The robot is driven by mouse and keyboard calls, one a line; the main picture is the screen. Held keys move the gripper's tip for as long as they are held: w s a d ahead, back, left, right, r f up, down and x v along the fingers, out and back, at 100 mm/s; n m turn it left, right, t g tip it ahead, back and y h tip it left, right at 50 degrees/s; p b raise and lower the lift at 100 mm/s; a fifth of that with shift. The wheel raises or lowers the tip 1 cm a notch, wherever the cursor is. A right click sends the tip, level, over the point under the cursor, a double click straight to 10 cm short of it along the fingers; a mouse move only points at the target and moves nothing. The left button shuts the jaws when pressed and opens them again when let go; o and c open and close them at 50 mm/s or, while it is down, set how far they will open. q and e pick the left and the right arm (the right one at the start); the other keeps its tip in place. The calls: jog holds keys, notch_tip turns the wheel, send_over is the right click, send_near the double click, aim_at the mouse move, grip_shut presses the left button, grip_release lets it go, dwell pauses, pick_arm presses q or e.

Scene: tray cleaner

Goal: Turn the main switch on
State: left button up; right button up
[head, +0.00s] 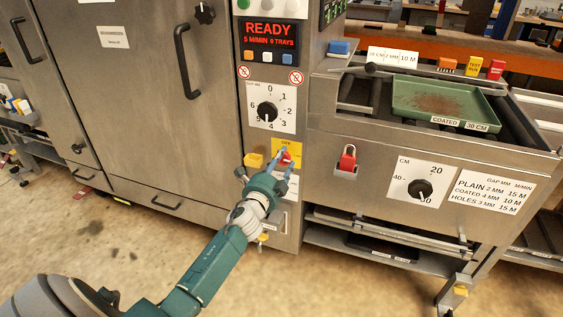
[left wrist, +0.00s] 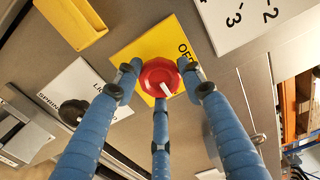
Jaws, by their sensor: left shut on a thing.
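The main switch is a red round knob (left wrist: 158,77) with a white mark on a yellow plate (left wrist: 140,48) on the machine's front. In the left wrist view, part of the word OFF shows on the plate, upside down, and the white mark slants to the lower right. In the head view the yellow plate (head: 289,146) is below the numbered dial, and the knob is partly hidden by my fingers. My left gripper (head: 285,160) has its three blue fingers closed around the knob. My right gripper is not in view.
A numbered dial (head: 267,111) and a lit READY display (head: 268,40) are above the switch. A yellow holder (head: 253,160) is left of it. A red padlock (head: 347,158) hangs to the right. A green tray (head: 446,101) lies on the conveyor.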

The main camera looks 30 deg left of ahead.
pick_arm(q)
jog(key=shift+f, duration=0.15)
jog(key=o, duration=1.1)
jog(key=shift+o, duration=0.2)
jog(key=v, duration=1.2)
